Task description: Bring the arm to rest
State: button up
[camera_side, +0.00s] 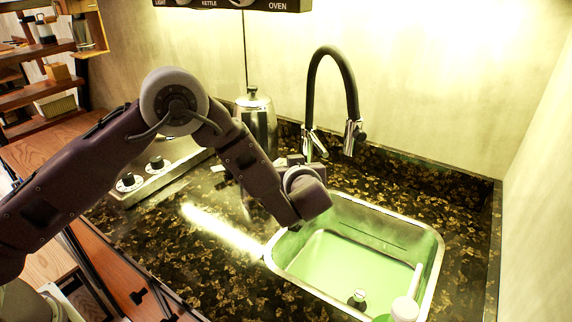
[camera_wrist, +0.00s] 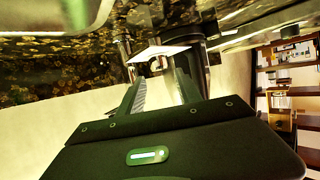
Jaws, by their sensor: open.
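My gripper (camera_wrist: 160,72) is open in the wrist view, with its two fingers apart and nothing held between them. In the side view my arm reaches in from the left, bends at a high elbow and comes down to the wrist near the sink's left rim. The gripper is mostly hidden behind the forearm there. A metal pot with a lid (camera_side: 256,118) stands on the counter behind the forearm. The wrist view is tilted, with the counter (camera_wrist: 45,65) at the top.
The metal sink (camera_side: 437,262) holds greenish liquid and a white bottle-like thing (camera_side: 405,306). A black tap (camera_side: 350,85) arches behind it. A stove with knobs (camera_side: 155,163) lies left. Wooden shelves (camera_side: 38,88) stand at far left. The dark counter (camera_side: 200,270) is clear in front.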

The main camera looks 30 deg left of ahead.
jog(key=w+d+r+m+t+h, duration=0.25)
jog(key=r+h, duration=0.35)
jog(key=r, duration=0.7)
jog(key=s+d+r+m+h, duration=0.3)
jog(key=s+r+h, duration=0.2)
jog(key=s+r, duration=0.45)
jog(key=s+a+f+m+g, duration=0.1)
jog(key=s+a+f+g, duration=0.1)
jog(key=s, duration=0.9)
jog(key=s+a+f+m+g+y, duration=0.1)
jog(key=s+a, duration=0.4)
jog(key=s, duration=0.6)
jog(key=s+a+f+m+g, duration=0.1)
jog(key=s+a+f+g, duration=0.2)
jog(key=s, duration=0.8)
jog(key=shift+s+a+f+g+y, duration=0.4)
jog(key=shift+a+f, duration=0.3)
jog(key=shift+f, duration=0.1)
